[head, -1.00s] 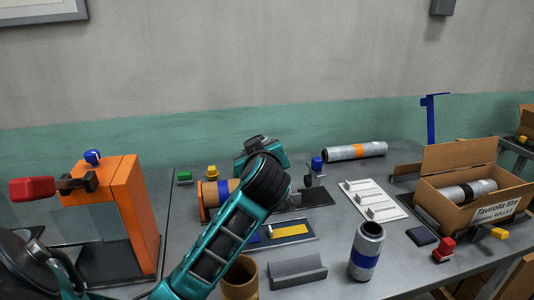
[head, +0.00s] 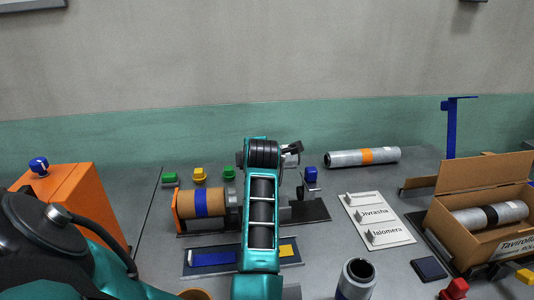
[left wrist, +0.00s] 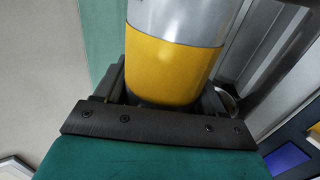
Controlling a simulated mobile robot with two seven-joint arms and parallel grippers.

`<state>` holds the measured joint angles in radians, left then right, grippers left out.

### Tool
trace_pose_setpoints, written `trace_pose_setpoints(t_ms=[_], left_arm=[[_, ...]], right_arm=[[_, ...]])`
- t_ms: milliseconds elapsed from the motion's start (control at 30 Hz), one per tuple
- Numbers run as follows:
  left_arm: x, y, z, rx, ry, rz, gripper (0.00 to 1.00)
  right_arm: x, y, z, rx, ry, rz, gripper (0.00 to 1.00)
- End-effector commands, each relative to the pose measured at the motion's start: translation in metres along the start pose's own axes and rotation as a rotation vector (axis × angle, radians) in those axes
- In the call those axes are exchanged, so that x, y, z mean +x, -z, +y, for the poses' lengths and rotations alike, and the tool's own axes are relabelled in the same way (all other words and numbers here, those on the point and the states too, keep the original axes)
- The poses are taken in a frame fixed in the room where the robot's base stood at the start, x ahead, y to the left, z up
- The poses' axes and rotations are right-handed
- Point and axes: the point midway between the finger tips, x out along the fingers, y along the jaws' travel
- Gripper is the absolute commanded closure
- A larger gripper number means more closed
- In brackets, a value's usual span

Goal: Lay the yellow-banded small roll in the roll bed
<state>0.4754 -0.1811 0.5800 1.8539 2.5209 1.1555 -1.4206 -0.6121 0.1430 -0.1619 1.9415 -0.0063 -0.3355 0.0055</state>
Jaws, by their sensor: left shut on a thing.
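The yellow-banded small roll (left wrist: 172,68) fills the middle of the left wrist view, silver with a wide yellow band. My left gripper (left wrist: 168,98) is shut on its banded end. In the head view my left arm stretches over the table and hides the gripper and roll. My right gripper is not in view.
A blue-banded brown roll (head: 203,202) sits on the winder left of my arm. A tray (head: 190,271) with blue and yellow patches lies in front. A grey roll (head: 357,278) stands upright at front. An orange-banded roll (head: 362,157) lies at back. An open carton (head: 472,239) stands right.

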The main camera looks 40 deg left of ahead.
Motion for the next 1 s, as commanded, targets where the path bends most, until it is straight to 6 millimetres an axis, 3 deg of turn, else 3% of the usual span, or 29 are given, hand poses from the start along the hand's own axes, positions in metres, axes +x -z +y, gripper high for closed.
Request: trace_pose_setpoints(t_ms=[300, 533, 1000], left_arm=[[0.000, 0.000, 0.001, -0.005, -0.003, -0.003, 0.70], [-0.003, 0.000, 0.002, -0.004, -0.004, -0.006, 0.70], [0.030, 0.000, -0.046, -0.002, -0.005, -0.006, 0.70]], right_arm=[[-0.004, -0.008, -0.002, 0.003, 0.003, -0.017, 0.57], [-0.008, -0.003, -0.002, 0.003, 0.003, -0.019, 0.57], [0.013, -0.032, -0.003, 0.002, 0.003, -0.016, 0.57]])
